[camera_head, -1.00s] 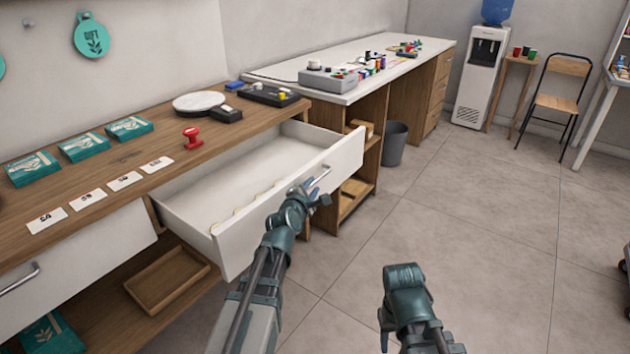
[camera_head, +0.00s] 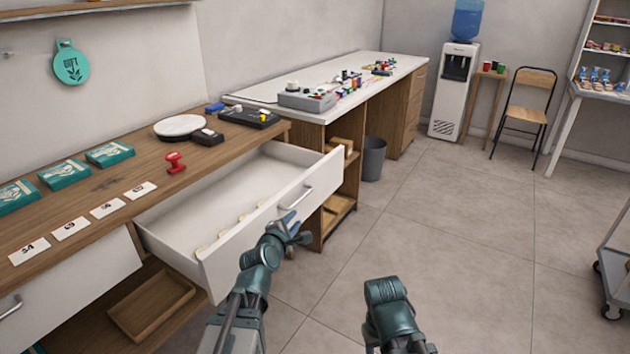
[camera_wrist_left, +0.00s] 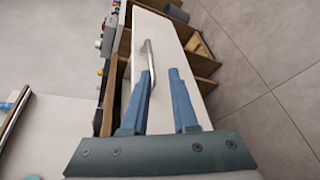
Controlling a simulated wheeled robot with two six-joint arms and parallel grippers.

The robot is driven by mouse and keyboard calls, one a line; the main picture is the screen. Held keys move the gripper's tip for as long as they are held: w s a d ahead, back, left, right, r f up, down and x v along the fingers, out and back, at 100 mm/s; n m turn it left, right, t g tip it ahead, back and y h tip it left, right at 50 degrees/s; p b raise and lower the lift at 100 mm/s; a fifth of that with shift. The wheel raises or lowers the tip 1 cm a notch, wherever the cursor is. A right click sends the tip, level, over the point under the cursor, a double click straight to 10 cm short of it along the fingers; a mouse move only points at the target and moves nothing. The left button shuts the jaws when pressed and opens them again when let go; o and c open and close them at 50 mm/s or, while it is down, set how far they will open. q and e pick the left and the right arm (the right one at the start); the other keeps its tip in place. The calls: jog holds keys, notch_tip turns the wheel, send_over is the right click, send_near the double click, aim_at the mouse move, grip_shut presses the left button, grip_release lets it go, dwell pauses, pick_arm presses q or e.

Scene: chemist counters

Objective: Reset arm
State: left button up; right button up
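My left arm comes in from the bottom of the head view. Its gripper (camera_head: 292,222) is just in front of the open white drawer (camera_head: 222,250), below its metal handle (camera_head: 297,198). In the left wrist view the two blue fingers (camera_wrist_left: 163,100) stand apart with nothing between them. The drawer handle (camera_wrist_left: 148,62) shows beyond the left finger, apart from the gripper. Part of my right arm shows at the bottom of the head view; its gripper is out of view.
The wooden counter (camera_head: 100,190) holds teal boxes (camera_head: 65,173), white cards (camera_head: 72,228) and a red stamp (camera_head: 175,163). Several pale round items lie in the drawer. A grey bin (camera_head: 373,160) stands beside the white-topped counter (camera_head: 372,70). Open floor (camera_head: 460,230) lies to the right; a cart (camera_head: 615,260) stands at the right edge.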

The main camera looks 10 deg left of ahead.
pick_arm(q)
jog(key=s+d+r+m+g+h+p, duration=0.1)
jog(key=s+d+m+g+p, duration=0.35)
jog(key=d+m+p, duration=0.2)
jog(key=s+d+m+g+h+p, duration=0.1)
jog(key=s+d+m+g+p, duration=0.35)
jog(key=d+m, duration=0.35)
jog(key=s+r+m+g+y+p, duration=0.2)
jog(key=s+m+g+p, duration=0.1)
jog(key=s+m, duration=0.3)
jog(key=s+r+m+g+y+p, duration=0.2)
jog(key=s+m+p, duration=0.4)
jog(key=s, duration=0.4)
jog(key=shift+r+g, duration=0.25)
jog(key=shift+g, duration=0.35)
